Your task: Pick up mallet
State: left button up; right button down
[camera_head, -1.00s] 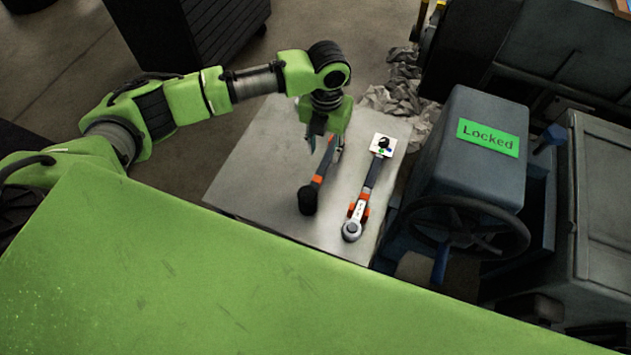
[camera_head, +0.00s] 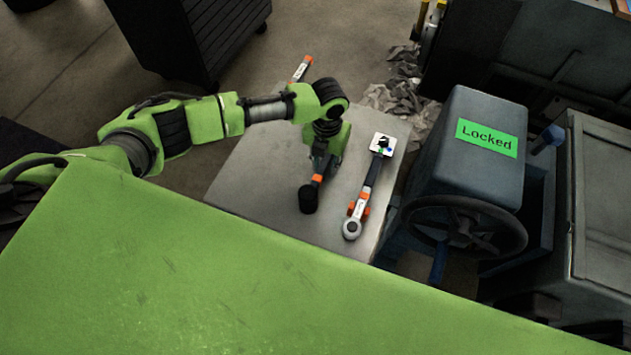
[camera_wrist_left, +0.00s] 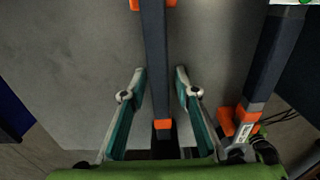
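The mallet lies on the metal table, with its black head (camera_head: 308,199) toward the near edge and an orange band on its dark handle beside the head. My left gripper (camera_head: 322,165) is low over the handle. In the left wrist view, the left gripper (camera_wrist_left: 160,72) is open, with one finger on each side of the mallet handle (camera_wrist_left: 155,60) and a small gap visible on both sides. The gripper hides part of the handle in the head view. My right gripper is not in view.
A long wrench-like tool (camera_head: 367,190) with orange holders and a white tag lies to the right on the table (camera_head: 250,175). An orange-tipped stick (camera_head: 301,68) shows behind my arm. A grey machine marked "Locked" (camera_head: 487,138), with a handwheel (camera_head: 463,225), stands at right.

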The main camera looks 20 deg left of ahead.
aim_at(327, 163)
pick_arm(q)
grip_shut()
jog(key=shift+w+r, duration=0.1)
jog(key=shift+r, duration=0.45)
jog(key=r, duration=0.3)
jog(key=shift+s+d+b, duration=0.25)
jog(key=shift+b, duration=0.05)
jog(key=s+d+r, duration=0.7)
jog(key=s+r, duration=0.2)
jog(key=s, duration=0.2)
jog(key=shift+d+b, duration=0.35)
jog(key=shift+b, duration=0.05)
